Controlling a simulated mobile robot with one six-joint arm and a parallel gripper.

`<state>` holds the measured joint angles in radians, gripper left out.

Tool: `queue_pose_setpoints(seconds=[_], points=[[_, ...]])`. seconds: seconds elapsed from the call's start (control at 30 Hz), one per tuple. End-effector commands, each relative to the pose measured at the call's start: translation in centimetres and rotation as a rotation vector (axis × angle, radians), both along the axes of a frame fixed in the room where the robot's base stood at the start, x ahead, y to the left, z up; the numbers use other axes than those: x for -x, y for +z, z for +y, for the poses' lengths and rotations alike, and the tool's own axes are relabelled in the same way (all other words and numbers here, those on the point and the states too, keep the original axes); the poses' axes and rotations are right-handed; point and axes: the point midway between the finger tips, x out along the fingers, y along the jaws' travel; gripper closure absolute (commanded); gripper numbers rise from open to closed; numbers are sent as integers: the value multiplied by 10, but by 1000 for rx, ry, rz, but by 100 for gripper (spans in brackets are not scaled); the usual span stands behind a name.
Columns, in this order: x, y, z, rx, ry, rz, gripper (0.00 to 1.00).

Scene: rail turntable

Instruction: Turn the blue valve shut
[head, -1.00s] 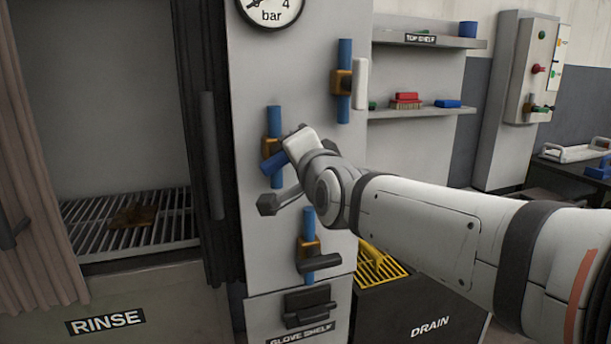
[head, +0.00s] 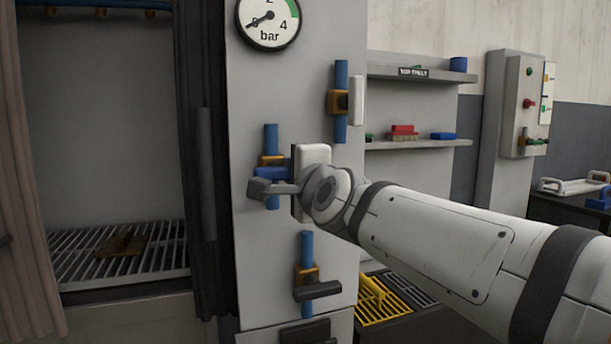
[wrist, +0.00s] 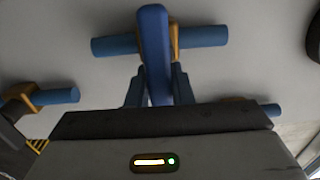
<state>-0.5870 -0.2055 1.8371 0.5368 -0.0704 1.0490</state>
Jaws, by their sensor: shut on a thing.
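The blue valve's handle (head: 271,174) lies level in the head view, crosswise to its upright blue pipe (head: 271,137). The valve's brass body (head: 270,160) shows just above the handle. My gripper (head: 272,188) is at the handle, reaching in from the right. In the wrist view the blue handle (wrist: 154,50) stands square across the pipe (wrist: 205,36), with its lower end between the two dark fingers of my gripper (wrist: 158,92). The fingers are shut on it. The handle's right part is hidden behind my wrist in the head view.
A white-handled valve (head: 356,101) is at upper right, its handle along its pipe. A dark-handled valve (head: 318,291) sits below, its handle crosswise. A pressure gauge (head: 268,22) is above, its needle low. A rinse bay with a grate (head: 80,255) is left; shelves (head: 415,145) are right.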

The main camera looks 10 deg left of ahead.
Motion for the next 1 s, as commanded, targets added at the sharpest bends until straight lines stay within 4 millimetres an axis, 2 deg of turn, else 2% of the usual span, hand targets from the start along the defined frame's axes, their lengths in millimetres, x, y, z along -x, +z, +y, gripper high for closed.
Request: queue_pose_setpoints(seconds=[0.3, 0.33, 0.57, 0.83, 1.0], points=[[-1, 1, 0, -4, -2, 0, 100], [-1, 1, 0, -4, -1, 0, 78], [0, 0, 0, -2, -1, 0, 59], [1, 0, -1, -1, 0, 0, 58], [8, -3, -11, -3, 0, -2, 58]])
